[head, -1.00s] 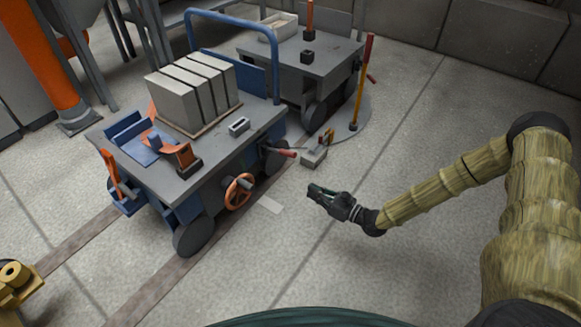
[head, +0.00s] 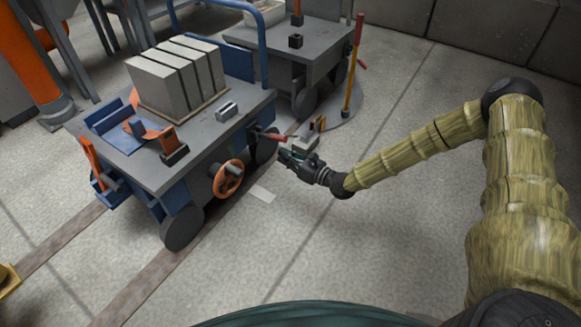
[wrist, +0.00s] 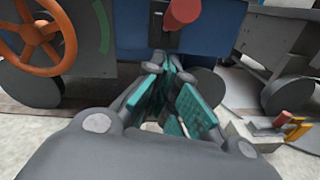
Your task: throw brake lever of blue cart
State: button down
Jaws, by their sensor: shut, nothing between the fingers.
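The blue cart (head: 190,150) stands on rails left of my gripper, with a grey top and blue frame. A red-handled lever (head: 272,137) sticks out from its near side, right of an orange handwheel (head: 228,178). In the wrist view the red handle (wrist: 183,12) is cut by the top edge, above and ahead of my fingertips. My gripper (head: 281,155) is shut and empty, just below and right of the lever handle. A gap shows between the handle and the fingertips (wrist: 172,66) in the wrist view. The handwheel is also there (wrist: 35,35).
Pale blocks (head: 180,80) are stacked on the cart. A second grey cart (head: 290,50) stands behind it. A yellow and red post (head: 354,70) rises from a round base at right.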

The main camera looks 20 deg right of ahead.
jog(key=shift+w+r+b, duration=0.2)
jog(key=shift+r, duration=0.3)
jog(key=shift+w+r+b, duration=0.15)
jog(key=shift+r+b, duration=0.05)
jog(key=shift+r, duration=0.25)
jog(key=shift+r, duration=0.1)
